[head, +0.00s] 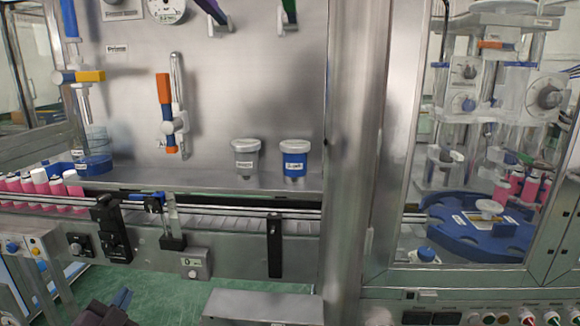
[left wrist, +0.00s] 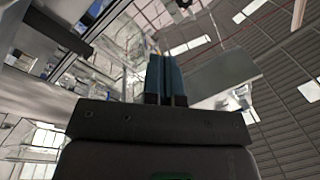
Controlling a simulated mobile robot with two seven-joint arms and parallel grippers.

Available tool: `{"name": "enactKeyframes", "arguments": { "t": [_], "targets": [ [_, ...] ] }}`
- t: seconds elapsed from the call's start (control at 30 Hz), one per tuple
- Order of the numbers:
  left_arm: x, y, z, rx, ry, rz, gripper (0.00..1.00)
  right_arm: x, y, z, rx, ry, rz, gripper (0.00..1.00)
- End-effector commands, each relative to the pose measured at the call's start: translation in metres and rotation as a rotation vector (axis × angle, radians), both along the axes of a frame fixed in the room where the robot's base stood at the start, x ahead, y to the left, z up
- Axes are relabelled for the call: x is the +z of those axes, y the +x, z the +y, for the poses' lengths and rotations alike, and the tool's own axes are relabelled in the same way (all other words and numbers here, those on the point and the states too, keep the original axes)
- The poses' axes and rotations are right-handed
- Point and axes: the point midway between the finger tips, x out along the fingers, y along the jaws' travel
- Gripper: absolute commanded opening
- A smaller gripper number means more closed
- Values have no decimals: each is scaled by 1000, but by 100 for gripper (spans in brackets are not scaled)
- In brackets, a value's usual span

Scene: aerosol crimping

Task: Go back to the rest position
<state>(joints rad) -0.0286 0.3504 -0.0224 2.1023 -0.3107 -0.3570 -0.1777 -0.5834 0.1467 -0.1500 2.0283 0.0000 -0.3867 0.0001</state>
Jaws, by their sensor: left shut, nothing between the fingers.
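My left gripper (head: 122,298) shows at the bottom left of the head view, low in front of the conveyor and apart from it. In the left wrist view its two blue-grey fingers (left wrist: 166,78) stand side by side, closed together with nothing between them. That camera looks up toward the ceiling. My right gripper is in neither view.
A conveyor (head: 230,225) with rails runs across the machine front. Pink cans (head: 40,180) stand at its left end. A grey cup (head: 245,160) and a blue cup (head: 293,160) sit on the ledge. A blue star wheel (head: 480,238) is behind glass at right. Green floor lies below.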

Motion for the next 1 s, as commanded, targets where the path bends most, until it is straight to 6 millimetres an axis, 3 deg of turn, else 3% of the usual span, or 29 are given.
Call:
{"name": "enactKeyframes", "arguments": {
  "t": [0.03,0.2,0.3,0.43,0.6,0.7,1.0],
  "targets": [
    [-31,-13,-4,-7,-109,70,0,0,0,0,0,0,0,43],
    [-122,-64,-21,2,-435,282,0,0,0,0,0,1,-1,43],
    [-169,-102,-32,30,-565,397,0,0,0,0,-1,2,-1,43],
    [-217,-157,-45,79,-663,519,0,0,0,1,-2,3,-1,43],
    [-250,-209,-51,140,-704,610,0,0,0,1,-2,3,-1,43],
    [-258,-225,-50,163,-710,635,0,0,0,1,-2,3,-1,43],
    [-261,-233,-48,172,-708,647,0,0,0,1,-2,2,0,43]
  ]
}}
